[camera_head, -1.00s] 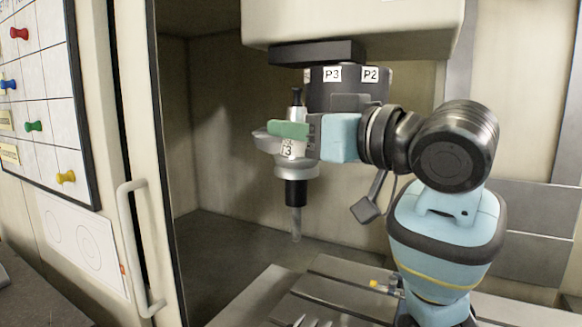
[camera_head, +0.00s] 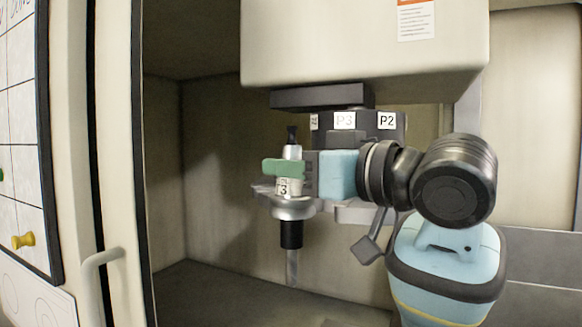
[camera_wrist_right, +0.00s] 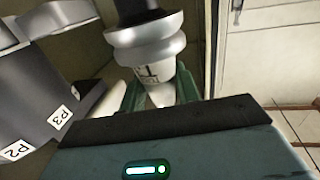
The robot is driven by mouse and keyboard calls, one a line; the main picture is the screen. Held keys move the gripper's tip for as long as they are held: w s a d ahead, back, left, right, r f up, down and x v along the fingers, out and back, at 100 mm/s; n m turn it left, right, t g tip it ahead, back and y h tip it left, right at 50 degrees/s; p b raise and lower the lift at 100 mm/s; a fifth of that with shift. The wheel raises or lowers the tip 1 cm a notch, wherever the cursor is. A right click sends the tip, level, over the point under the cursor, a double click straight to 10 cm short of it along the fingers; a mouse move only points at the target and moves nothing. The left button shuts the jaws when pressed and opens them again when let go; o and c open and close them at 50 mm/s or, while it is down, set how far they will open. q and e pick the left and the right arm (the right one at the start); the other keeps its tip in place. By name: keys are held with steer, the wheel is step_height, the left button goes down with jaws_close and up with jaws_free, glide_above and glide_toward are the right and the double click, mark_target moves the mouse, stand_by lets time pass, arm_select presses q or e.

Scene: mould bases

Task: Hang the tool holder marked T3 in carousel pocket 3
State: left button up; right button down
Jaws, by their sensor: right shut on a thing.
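The tool holder marked T3 (camera_head: 291,234) hangs upright with a silver flange, black lower body and thin tip pointing down. My right gripper (camera_head: 284,168) is shut on its upper part, above the flange, with green fingers. The carousel (camera_head: 362,128) is dark and carries labels P3 (camera_head: 345,120) and P2 (camera_head: 387,121), just right of and behind the holder. A grey fork-like part (camera_head: 262,190) shows beside the flange; I cannot tell whether they touch. In the right wrist view the holder (camera_wrist_right: 145,42) stands between the fingers, with the P3 label (camera_wrist_right: 60,117) to the left. My left gripper is out of view.
The big beige machine housing (camera_head: 360,45) overhangs the carousel. The open enclosure door with its handle (camera_head: 101,262) and a board (camera_head: 22,150) are at the left. The space below the holder looks clear.

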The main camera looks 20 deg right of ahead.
steer(key=shift+w+d+r, duration=0.1)
steer(key=shift+w+d, duration=0.45)
steer(key=w+d, duration=0.9)
steer(key=d, duration=0.1)
steer(key=shift+d, duration=0.15)
stand_by(1.1)
